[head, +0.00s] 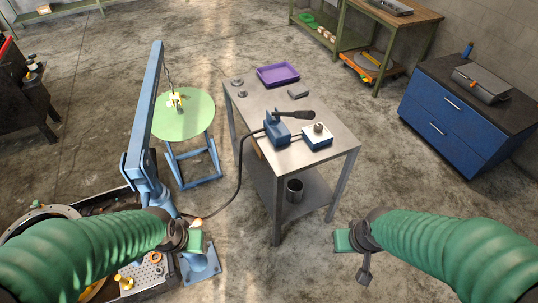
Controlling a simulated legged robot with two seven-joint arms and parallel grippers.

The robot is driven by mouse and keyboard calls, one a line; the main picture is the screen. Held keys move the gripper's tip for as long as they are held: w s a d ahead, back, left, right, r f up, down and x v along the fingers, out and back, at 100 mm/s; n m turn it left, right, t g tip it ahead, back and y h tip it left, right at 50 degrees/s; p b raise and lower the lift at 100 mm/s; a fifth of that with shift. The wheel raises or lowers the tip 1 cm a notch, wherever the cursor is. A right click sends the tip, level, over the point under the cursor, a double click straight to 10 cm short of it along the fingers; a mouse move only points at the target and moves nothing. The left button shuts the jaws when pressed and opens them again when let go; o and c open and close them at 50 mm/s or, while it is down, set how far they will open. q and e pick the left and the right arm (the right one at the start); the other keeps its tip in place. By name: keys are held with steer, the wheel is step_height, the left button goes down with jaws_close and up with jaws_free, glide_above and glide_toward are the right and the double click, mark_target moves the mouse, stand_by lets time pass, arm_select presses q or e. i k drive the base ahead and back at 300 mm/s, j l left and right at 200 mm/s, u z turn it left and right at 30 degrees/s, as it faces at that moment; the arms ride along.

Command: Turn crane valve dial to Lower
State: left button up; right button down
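A small white-and-blue box (317,140) with a round knob (319,128) on top sits on the steel table; the knob looks like the valve dial, but its markings are too small to read. Beside it on the left is a blue pump unit (277,131) with a dark lever (293,115). A hose (238,185) runs from the pump to the blue crane (146,125). My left gripper (196,240) is low left of the table and my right gripper (350,245) low right. Both are apart from the box; their finger openings are unclear.
The steel table (262,105) also holds a purple tray (278,75) and small grey parts. The crane's hook (177,100) hangs over a round green table (197,115). A blue cabinet (450,115) stands right. Open floor lies between the table and cabinet.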

mark_target(318, 128)
steer(key=l+u, duration=0.1)
steer(key=u, duration=0.3)
steer(key=i+l+u, duration=0.1)
steer(key=u, duration=0.3)
steer(key=i+l+u, duration=0.15)
steer(key=l+u, duration=0.15)
steer(key=l, duration=0.6)
steer(key=l+u, duration=0.3)
steer(key=l, duration=0.65)
steer(key=i+l, duration=0.15)
steer(key=i, duration=0.15)
steer(key=i+l, duration=0.2)
steer(key=i, duration=0.1)
